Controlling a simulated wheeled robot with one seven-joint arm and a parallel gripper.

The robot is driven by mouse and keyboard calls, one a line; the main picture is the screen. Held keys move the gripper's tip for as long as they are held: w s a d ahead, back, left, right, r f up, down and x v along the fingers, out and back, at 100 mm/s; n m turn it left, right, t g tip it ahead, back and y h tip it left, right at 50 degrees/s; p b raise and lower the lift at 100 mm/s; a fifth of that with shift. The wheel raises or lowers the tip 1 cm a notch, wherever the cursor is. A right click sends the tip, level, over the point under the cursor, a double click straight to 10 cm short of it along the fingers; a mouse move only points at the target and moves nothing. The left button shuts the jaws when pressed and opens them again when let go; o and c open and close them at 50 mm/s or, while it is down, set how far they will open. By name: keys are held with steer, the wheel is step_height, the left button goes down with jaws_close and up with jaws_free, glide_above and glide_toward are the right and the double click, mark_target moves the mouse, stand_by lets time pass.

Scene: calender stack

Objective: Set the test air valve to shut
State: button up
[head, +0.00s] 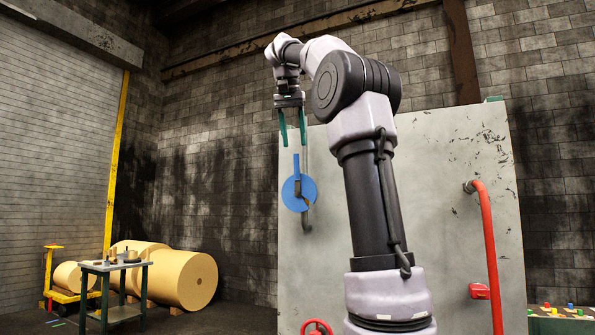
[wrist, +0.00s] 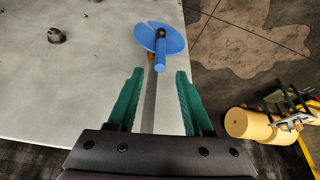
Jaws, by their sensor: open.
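A blue valve disc (head: 291,196) with a notch and a blue lever (head: 297,168) is mounted on the grey panel. No label is readable, so I cannot tell for certain that it is the test air valve. In the head view the lever points up from the disc, and a small brownish part shows in the notch. The lever also shows in the wrist view (wrist: 161,58), its free end toward my gripper. My gripper (head: 292,142) is open and empty, its green fingers pointing down just above the lever, apparently apart from it. It also shows in the wrist view (wrist: 160,74).
The large grey panel (head: 430,180) stands behind my arm. A red pipe (head: 489,240) with a red handle (head: 480,291) is on the right, and a red wheel (head: 317,328) below. A small table (head: 115,264) and rolls (head: 188,280) stand left.

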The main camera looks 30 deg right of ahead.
mark_target(297, 169)
steer(key=x, duration=0.9)
steer(key=shift+f, duration=0.35)
jaws_close()
stand_by(0.9)
